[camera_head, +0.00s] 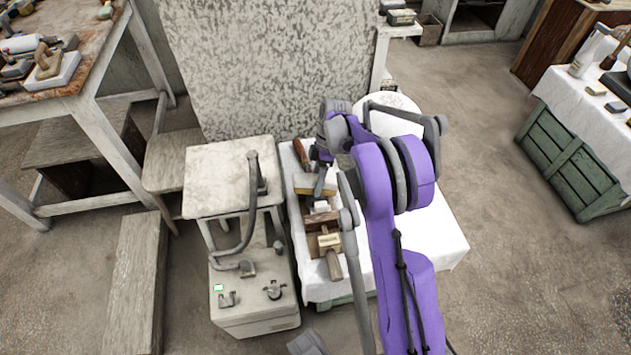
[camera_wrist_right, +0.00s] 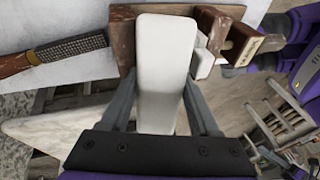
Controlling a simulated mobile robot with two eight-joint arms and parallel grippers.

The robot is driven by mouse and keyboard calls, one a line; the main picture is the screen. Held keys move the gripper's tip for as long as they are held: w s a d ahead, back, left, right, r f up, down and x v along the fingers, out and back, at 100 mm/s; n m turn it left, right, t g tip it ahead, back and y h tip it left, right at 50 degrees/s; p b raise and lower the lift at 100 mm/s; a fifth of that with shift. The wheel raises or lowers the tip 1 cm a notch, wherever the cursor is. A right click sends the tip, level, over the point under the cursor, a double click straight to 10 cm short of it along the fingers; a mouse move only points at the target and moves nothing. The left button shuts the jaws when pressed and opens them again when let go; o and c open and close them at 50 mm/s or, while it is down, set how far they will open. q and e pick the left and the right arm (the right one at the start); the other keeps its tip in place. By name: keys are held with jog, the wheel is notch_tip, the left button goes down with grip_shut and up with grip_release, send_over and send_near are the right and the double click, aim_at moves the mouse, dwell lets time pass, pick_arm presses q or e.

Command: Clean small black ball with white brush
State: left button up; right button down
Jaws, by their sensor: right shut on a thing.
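My right gripper (camera_head: 319,187) reaches down over the left part of the white-covered table. In the right wrist view its two fingers (camera_wrist_right: 161,88) are shut on a long, smooth white thing (camera_wrist_right: 163,62). This may be the white brush; I see no bristles on it. Its far end lies over a brown wooden board (camera_wrist_right: 122,24). I cannot make out a small black ball in either view; my right arm covers much of the table.
The white-covered table (camera_head: 440,235) holds wooden tools and a block (camera_head: 329,241) near the gripper. A brown-handled rasp-like tool (camera_wrist_right: 62,50) lies beside the held thing. A grey cabinet (camera_head: 255,318) stands left of the table. A tall speckled panel (camera_head: 270,65) stands behind.

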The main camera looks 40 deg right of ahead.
aim_at(330, 179)
jog(key=shift+s+d+f, duration=0.2)
jog(key=shift+s+d, duration=0.2)
jog(key=shift+d, duration=0.15)
jog(key=shift+s+d+f, duration=0.15)
jog(key=shift+s+d, duration=0.2)
jog(key=shift+d, duration=0.2)
jog(key=shift+s+d+f, duration=0.1)
jog(key=shift+s+d, duration=0.2)
jog(key=shift+d, duration=0.05)
jog(key=shift+w+a+r, duration=0.25)
jog(key=shift+w+a, duration=0.2)
jog(key=shift+a, duration=0.15)
jog(key=shift+w+a+r, duration=0.15)
jog(key=shift+w+a, duration=0.25)
jog(key=shift+a, duration=0.15)
jog(key=shift+w+a+r, duration=0.15)
jog(key=shift+w+a, duration=0.2)
jog(key=shift+a, duration=0.15)
jog(key=shift+f, duration=0.1)
